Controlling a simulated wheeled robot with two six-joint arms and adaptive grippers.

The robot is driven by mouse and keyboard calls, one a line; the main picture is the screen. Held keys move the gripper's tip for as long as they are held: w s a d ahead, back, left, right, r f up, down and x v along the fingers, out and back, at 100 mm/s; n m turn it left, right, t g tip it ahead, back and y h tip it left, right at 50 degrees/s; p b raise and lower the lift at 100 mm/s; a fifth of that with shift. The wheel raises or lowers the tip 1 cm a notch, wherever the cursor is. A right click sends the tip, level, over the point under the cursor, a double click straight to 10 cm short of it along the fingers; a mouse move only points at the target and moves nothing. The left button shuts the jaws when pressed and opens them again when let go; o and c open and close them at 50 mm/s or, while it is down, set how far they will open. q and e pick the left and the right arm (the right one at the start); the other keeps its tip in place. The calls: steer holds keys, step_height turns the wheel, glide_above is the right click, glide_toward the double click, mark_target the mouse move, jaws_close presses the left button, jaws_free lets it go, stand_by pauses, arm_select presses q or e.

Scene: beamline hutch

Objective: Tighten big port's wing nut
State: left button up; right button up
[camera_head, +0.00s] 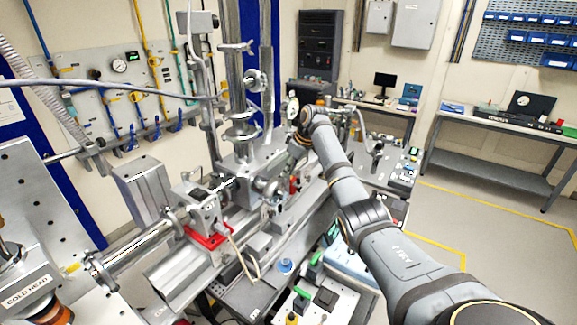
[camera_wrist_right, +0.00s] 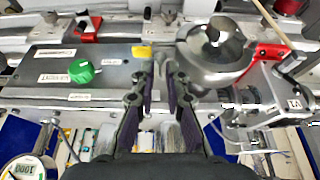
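My right gripper (camera_wrist_right: 158,68) is open in the wrist view, its two dark fingers apart with nothing clearly held between them. A round, shiny metal fitting (camera_wrist_right: 218,50) with a domed centre lies just right of the fingertips. I cannot tell whether it is the big port, and I cannot make out a wing nut for certain. In the head view, my right arm reaches from the lower right to the steel chamber assembly (camera_head: 240,153) in the middle. The fingers are not clear there. My left gripper is not in view.
A panel with a green knob (camera_wrist_right: 82,71) lies left of the fingers. A red clamp-like part (camera_wrist_right: 262,58) lies to the right. In the head view, a red bracket (camera_head: 207,238) and beam pipe (camera_head: 135,252) stand left of the chamber. The floor at right (camera_head: 480,225) is clear.

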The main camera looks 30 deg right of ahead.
steer(key=shift+w+f, duration=0.1)
steer(key=shift+f, duration=0.3)
jaws_close()
